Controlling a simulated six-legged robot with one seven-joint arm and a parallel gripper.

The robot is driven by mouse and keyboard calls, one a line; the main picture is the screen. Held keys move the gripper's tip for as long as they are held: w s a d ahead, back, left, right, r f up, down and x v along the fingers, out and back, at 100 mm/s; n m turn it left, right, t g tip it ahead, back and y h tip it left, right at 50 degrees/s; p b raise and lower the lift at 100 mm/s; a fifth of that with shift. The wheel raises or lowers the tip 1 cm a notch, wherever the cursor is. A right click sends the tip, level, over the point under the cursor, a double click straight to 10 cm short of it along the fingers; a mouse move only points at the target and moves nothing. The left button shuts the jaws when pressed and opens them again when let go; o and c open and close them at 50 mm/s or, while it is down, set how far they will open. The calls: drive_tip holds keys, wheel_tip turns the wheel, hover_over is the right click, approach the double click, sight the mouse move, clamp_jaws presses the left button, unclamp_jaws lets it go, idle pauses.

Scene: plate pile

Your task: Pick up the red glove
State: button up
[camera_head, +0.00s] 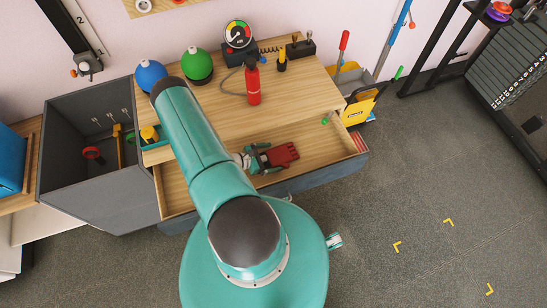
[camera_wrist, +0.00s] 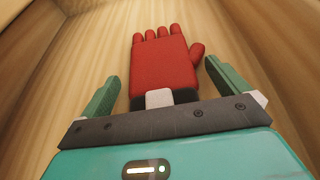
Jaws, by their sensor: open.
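The red glove (camera_head: 283,154) lies in the open wooden drawer (camera_head: 318,134), with its fingers pointing right in the head view. In the wrist view the glove (camera_wrist: 162,64) lies flat on the wood, fingers pointing away, with a dark cuff and a pale tab near my gripper. My gripper (camera_wrist: 160,80) is open, with one green finger on each side of the glove's cuff end. I see a gap between the glove and each finger.
The drawer's walls stand around the glove. The worktop above it holds a red extinguisher-like bottle (camera_head: 252,83), a gauge (camera_head: 238,35), a green ball (camera_head: 197,64) and a blue ball (camera_head: 150,74). A grey bin (camera_head: 75,185) stands left.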

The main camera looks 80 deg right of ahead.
drive_tip(key=c, duration=1.1)
drive_tip(key=shift+o, duration=0.2)
